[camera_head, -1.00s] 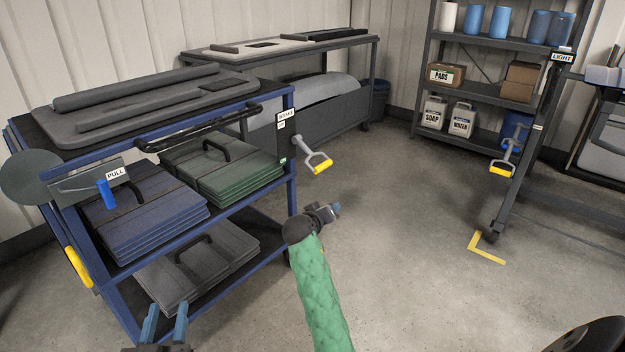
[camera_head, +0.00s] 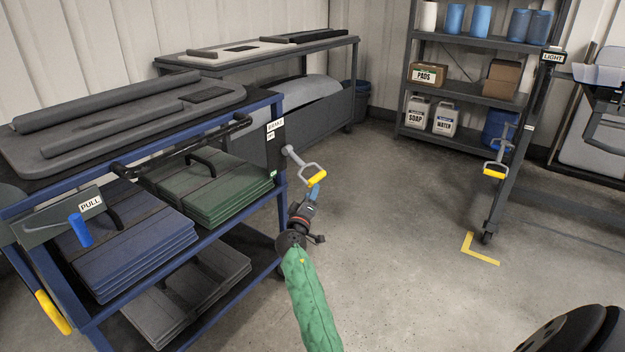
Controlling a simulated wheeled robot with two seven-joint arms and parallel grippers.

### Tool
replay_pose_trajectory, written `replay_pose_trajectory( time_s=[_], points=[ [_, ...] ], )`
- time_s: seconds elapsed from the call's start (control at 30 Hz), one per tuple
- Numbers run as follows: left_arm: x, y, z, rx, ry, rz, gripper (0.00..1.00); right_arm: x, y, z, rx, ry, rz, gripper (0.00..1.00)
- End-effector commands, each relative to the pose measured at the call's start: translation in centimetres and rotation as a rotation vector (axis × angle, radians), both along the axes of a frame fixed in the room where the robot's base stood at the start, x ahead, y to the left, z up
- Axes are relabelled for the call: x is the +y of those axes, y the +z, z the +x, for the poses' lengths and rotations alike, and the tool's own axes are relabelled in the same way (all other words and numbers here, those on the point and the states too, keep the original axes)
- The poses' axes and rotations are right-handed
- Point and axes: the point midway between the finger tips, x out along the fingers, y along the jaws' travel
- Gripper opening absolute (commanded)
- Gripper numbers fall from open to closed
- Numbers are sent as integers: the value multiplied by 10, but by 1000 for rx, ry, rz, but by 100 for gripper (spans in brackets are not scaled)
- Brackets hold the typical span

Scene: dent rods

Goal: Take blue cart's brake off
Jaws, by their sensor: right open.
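The blue cart (camera_head: 262,218) stands at the left, with a small label plate on its right corner post that seems to read BRAKE. From that post a grey brake lever (camera_head: 293,156) angles down and right to a loop with a yellow grip (camera_head: 317,176). My right gripper (camera_head: 315,191), on the green-sleeved arm, is open just below the yellow grip, its blue fingertips close to it. I cannot tell whether they touch. My left gripper is out of view.
The cart carries grey panels on top and blue, green and grey folded stacks below. A blue peg (camera_head: 80,230) sits by the PULL label. A second cart (camera_head: 490,205) labelled LIGHT and a shelf (camera_head: 470,92) stand at the right. The middle floor is clear.

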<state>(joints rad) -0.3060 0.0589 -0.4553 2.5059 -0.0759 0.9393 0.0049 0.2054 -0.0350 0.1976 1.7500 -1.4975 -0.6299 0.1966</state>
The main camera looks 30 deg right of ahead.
Motion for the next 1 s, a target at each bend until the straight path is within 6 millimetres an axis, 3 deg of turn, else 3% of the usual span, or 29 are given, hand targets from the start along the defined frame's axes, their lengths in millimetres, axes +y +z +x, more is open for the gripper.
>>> replay_pose_trajectory(
  time_s=[0.17, 0.7, 1.0],
  points=[
    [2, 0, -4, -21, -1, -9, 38, -4, 2, 6, -11, 12, 6, 45],
    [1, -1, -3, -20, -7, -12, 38, -52, 16, 48, -10, 10, 7, 45],
    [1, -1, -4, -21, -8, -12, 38, -57, 17, 52, -11, 10, 7, 45]
  ],
)
